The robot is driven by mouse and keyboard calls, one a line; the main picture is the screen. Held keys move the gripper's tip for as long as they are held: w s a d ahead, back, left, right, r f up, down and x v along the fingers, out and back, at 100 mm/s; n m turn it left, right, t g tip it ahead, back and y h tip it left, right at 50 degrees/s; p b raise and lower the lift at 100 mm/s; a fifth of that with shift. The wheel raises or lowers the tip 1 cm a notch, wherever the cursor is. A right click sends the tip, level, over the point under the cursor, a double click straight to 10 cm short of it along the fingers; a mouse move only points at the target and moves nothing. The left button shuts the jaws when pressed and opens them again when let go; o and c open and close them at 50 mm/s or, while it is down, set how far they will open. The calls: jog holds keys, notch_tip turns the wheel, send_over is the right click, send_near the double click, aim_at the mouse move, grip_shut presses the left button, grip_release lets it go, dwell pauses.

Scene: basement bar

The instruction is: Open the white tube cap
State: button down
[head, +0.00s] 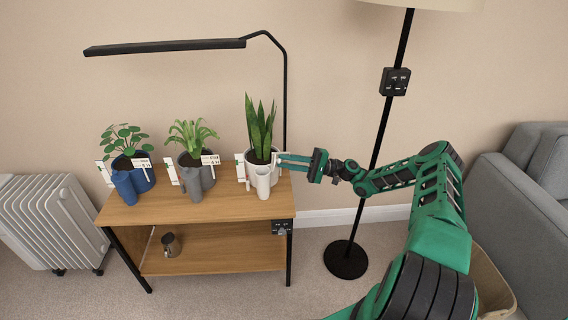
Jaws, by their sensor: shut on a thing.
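The white tube (263,184) stands at the front of the white pot at the right end of the wooden table, close against the pot. My gripper (279,160) reaches in from the right, with its fingertips at the upper right of the tube's top. It is shut on a small pale thing, which looks like the white tube cap, though the fingers mostly hide it. I cannot tell whether the cap still touches the tube.
A snake plant grows in the white pot (276,160). A grey tube (193,184) and a blue tube (124,188) stand by two other potted plants. A black lamp (165,47) spans above. A floor lamp pole (379,140) stands behind my arm.

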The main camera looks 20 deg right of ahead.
jog(key=shift+w, duration=0.1)
jog(key=c, duration=1.6)
grip_release()
jog(key=shift+c, duration=0.2)
jog(key=v, duration=0.7)
jog(key=shift+d+f, duration=0.2)
jog(key=shift+d, duration=0.1)
